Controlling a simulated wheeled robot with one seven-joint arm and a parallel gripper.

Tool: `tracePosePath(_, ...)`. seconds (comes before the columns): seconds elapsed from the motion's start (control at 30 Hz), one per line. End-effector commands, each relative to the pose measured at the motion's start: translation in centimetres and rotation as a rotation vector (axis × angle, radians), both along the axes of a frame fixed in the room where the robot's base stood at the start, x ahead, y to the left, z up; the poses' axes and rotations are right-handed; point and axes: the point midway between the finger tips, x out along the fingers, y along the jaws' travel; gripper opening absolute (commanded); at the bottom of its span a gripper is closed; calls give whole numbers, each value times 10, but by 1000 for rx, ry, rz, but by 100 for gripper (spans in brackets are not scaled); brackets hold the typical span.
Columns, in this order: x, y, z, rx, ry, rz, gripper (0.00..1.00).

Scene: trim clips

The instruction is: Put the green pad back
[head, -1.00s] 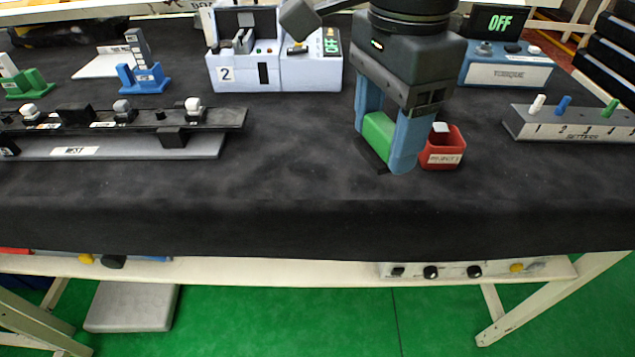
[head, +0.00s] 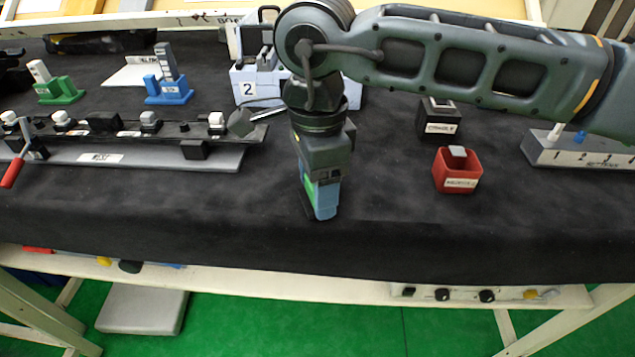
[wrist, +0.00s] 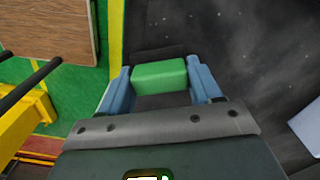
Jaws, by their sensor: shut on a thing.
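My gripper (head: 320,208) points down over the black mat, near its front edge and left of the red bin. Its blue fingers are shut on the green pad (wrist: 160,76), a small block that shows whole between the fingertips in the wrist view. In the head view only a green sliver of the pad (head: 309,191) shows, as the fingers hide the rest. I cannot tell whether the pad touches the mat.
A red bin (head: 457,180) and a black box (head: 439,122) stand to the right, and a numbered settings rack (head: 575,152) further right. A long grey rail fixture (head: 150,160) lies to the left. Green (head: 58,90) and blue (head: 168,92) holders stand behind it.

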Motion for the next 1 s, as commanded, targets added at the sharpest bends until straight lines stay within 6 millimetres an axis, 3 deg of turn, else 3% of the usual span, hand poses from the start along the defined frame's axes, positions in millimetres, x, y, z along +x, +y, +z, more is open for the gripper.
tracePosePath(0.4, 0, 0, -9, 0, -1, 0, 30)
tracePosePath(0.43, 0, 0, -9, 0, 0, 0, 64)
tracePosePath(0.5, 0, 0, -7, 0, 0, -1, 71)
tracePosePath(0.7, 0, 0, -7, 0, 0, -1, 89)
tracePosePath(1.0, 0, 0, -4, 0, 0, -1, 89)
